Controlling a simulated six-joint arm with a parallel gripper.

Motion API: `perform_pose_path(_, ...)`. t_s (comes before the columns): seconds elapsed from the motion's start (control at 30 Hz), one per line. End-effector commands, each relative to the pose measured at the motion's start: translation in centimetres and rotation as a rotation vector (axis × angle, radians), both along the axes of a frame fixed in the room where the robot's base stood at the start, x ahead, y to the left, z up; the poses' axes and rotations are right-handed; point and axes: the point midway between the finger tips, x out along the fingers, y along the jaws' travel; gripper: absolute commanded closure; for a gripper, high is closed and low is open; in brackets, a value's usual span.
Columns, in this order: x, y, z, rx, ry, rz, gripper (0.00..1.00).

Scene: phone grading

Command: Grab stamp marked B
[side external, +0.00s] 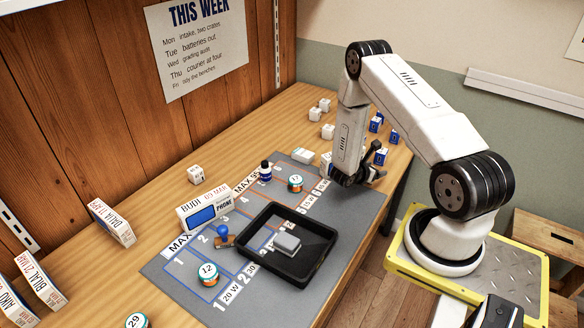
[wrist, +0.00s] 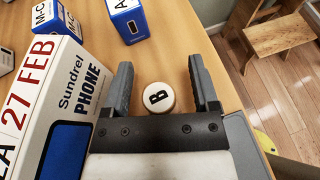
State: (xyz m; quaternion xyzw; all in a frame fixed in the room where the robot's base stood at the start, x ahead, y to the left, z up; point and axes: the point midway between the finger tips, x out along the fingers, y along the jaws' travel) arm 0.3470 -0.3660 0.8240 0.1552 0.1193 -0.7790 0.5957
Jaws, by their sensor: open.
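The stamp marked B (wrist: 158,97) is a small round piece with a white top and a black B, in the wrist view. It stands on the wooden table between the two fingers of my gripper (wrist: 160,78). The fingers are open, one on each side of it, with gaps showing. I cannot tell how far the fingers are above the table. In the side external view my gripper (side external: 362,178) is low at the table's right part, and I cannot make out the stamp there. Another stamp with a blue knob (side external: 223,236) stands on the grey mat (side external: 340,215).
A Sundrel phone box (wrist: 78,85) stands close left of my left finger. Blue-and-white boxes (wrist: 128,20) lie beyond the fingers. The table edge is close on the right. A black tray (side external: 262,282) with a grey item sits on the mat.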

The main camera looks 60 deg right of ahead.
Motion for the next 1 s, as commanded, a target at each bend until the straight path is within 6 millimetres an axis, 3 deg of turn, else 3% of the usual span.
perform_pose_path(0.27, 0.01, 0.03, 0.01, 0.000, 0.000, 0.000, 0.27)
perform_pose_path(0.5, 0.00, 0.03, 0.02, 0.000, 0.000, 0.000, 1.00)
perform_pose_path(1.0, 0.01, 0.02, 0.45, 0.000, 0.000, 0.000, 1.00)
